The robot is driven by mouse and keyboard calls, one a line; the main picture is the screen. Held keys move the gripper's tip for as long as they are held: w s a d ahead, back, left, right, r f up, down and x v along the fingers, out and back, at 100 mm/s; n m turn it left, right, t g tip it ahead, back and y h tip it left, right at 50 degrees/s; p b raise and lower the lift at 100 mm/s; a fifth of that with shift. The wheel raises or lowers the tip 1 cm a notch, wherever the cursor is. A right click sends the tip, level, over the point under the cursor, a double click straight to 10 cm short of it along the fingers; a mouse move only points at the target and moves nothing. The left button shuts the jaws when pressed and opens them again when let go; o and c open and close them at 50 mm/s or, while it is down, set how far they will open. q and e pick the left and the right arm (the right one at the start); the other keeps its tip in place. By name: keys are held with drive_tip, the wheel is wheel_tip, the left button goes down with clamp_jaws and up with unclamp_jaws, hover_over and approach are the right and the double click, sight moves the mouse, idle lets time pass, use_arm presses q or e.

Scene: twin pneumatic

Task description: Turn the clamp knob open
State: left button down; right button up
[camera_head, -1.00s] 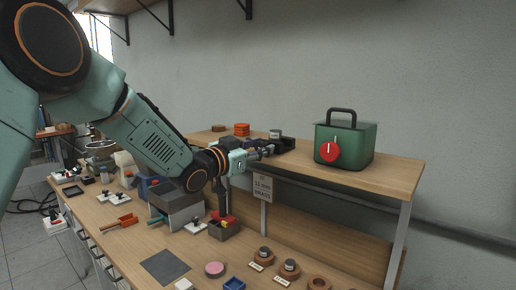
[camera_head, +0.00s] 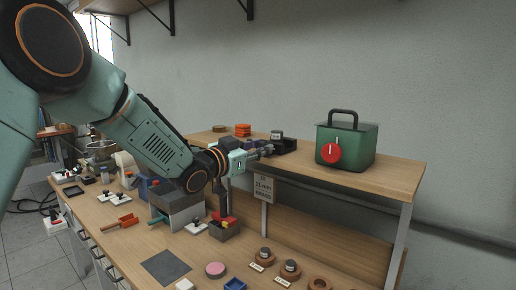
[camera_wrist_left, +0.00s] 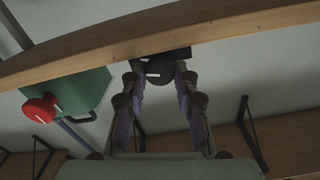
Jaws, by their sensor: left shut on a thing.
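The dark clamp (camera_head: 286,145) sits at the front edge of the raised shelf, left of the green box. Its round dark knob (camera_wrist_left: 160,71) shows in the left wrist view with a pale line across its face. My left gripper (camera_head: 264,150) reaches the clamp from the left. In the left wrist view, my left gripper (camera_wrist_left: 159,77) has one finger on each side of the knob and is shut on it. In the head view the fingers hide most of the knob. My right gripper is not in view.
A green box (camera_head: 362,147) with a red dial (camera_head: 328,153) stands on the shelf (camera_head: 385,176) to the right. A sign (camera_head: 263,187) hangs below the shelf edge. Orange discs (camera_head: 243,130) lie behind the gripper. The bench below holds several small parts and bins.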

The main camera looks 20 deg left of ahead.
use_arm(q)
drive_tip(key=shift+f, duration=0.2)
drive_tip(key=shift+f+n+p, duration=0.1)
drive_tip(key=shift+n+p, duration=2.2)
drive_tip(key=shift+n, duration=1)
drive_tip(key=shift+f, duration=0.1)
drive_tip(key=c, duration=1.4)
unclamp_jaws()
drive_tip(key=o, duration=0.4)
drive_tip(key=shift+r, duration=0.2)
drive_tip(key=shift+c, duration=0.2)
drive_tip(key=shift+a, duration=0.1)
drive_tip(key=shift+r, duration=0.1)
